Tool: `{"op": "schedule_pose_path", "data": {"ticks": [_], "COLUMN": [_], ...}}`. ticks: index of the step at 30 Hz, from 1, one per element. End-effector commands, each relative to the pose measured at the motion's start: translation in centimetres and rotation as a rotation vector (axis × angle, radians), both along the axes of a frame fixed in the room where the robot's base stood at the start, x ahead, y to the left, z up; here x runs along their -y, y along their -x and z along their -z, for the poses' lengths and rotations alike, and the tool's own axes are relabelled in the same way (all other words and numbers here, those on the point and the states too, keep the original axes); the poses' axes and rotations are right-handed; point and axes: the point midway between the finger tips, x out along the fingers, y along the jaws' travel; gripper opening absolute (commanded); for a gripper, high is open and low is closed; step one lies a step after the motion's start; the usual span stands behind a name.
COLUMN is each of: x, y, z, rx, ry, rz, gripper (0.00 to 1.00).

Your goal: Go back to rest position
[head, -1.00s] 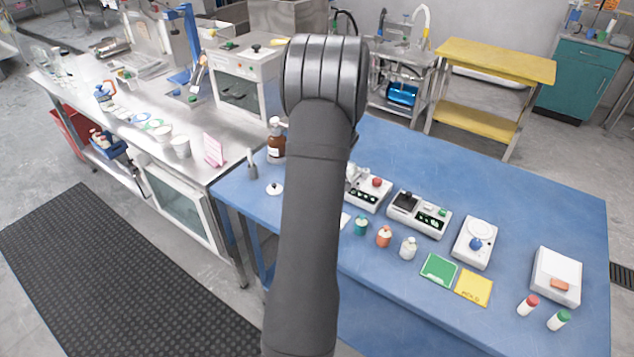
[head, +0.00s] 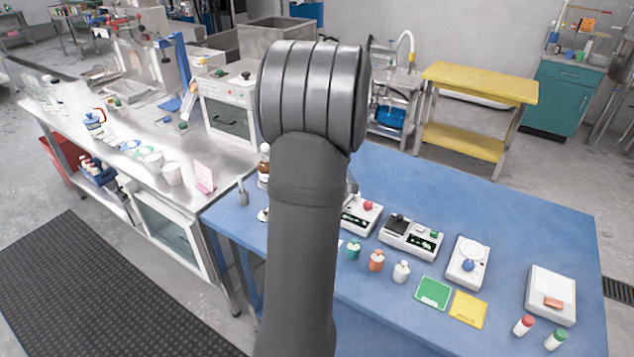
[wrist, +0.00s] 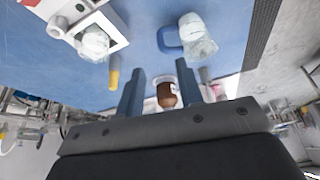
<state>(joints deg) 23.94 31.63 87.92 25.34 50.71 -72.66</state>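My arm rises through the middle of the head view and hides my gripper there. In the wrist view my gripper (wrist: 168,88) is open, its two dark fingers apart. A brown bottle (wrist: 167,95) with a white label shows in the gap between them, looking farther off; I see no contact. The brown bottle also stands at the left of the blue table in the head view (head: 264,170), partly behind my arm.
The blue table (head: 480,205) holds small devices, including a white scale (head: 467,262), small bottles, a green card (head: 433,292) and a yellow card (head: 468,309). A steel counter (head: 120,150) stands left. A yellow cart (head: 480,82) stands behind. The wrist view shows a blue object (wrist: 168,40).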

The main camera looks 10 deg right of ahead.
Motion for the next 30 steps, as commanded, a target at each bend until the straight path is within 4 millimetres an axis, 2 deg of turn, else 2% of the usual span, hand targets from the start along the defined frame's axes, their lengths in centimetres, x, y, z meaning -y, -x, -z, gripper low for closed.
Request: {"op": "schedule_pose_path", "data": {"ticks": [7,21,27,30], "x": [-0.5,-2.3,-2.7,-2.6], "y": [-0.6,-3.3,-3.9,-3.9], "z": [1.8,9.7,11.2,11.2], "rx": [-0.003,-0.002,0.000,0.002], "ry": [-0.002,-0.001,0.000,0.001], "rz": [0.000,-0.001,0.000,-0.001], "gripper": [0.34,0.34,0.34,0.34]}}
